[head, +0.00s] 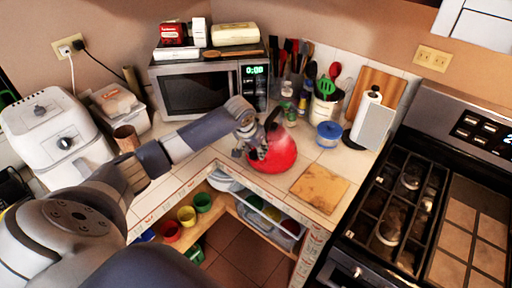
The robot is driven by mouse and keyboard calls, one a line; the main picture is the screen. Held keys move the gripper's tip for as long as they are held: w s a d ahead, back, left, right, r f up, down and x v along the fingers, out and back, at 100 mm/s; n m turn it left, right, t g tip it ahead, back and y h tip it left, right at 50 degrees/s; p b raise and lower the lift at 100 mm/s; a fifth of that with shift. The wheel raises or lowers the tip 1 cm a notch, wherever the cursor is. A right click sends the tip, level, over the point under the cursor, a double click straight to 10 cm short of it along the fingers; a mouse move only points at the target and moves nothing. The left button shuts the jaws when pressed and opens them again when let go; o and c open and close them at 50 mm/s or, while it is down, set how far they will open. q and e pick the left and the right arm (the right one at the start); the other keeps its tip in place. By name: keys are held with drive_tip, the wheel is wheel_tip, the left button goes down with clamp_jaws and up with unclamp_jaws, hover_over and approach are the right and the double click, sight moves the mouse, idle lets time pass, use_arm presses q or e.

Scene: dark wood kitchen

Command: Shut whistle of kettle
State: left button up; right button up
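The red kettle (275,155) stands on the tiled corner counter in front of the microwave, with a black handle (272,121) rising above it. My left arm reaches in from the left, and my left gripper (241,151) is at the kettle's left side, by the spout area. The gripper covers that part, so the whistle and its position cannot be made out. The fingers are too small to tell whether they are open or shut, or whether they touch the kettle. My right gripper is not in view.
A microwave (199,91) stands behind the kettle. A wooden board (319,187) lies on the counter near the stove (418,205).

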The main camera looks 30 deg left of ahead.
use_arm(q)
clamp_jaws()
drive_tip(key=shift+s, duration=0.1)
drive_tip(key=shift+s+f+t+b, duration=0.1)
drive_tip(key=shift+s+t+b, duration=0.1)
drive_tip(key=shift+t, duration=0.45)
drive_tip(key=shift+s+f+t+b, duration=0.1)
drive_tip(key=shift+s+t+b, duration=0.1)
drive_tip(key=shift+t, duration=0.45)
drive_tip(key=shift+s+f+t+b, duration=0.1)
drive_tip(key=shift+f+t+b, duration=0.05)
drive_tip(key=shift+t+b, duration=0.65)
drive_tip(key=t+b, duration=0.2)
drive_tip(key=b, duration=0.1)
drive_tip(key=t+b, duration=0.2)
drive_tip(key=b, duration=0.2)
drive_tip(key=s+t+y+b, duration=0.1)
drive_tip(key=t+b, duration=0.2)
drive_tip(key=b, duration=0.1)
drive_tip(key=shift+f, duration=0.35)
drive_tip(key=shift+s+d+r+t+b, duration=0.1)
drive_tip(key=shift+r+t+b, duration=0.1)
drive_tip(key=shift+t+b, duration=0.5)
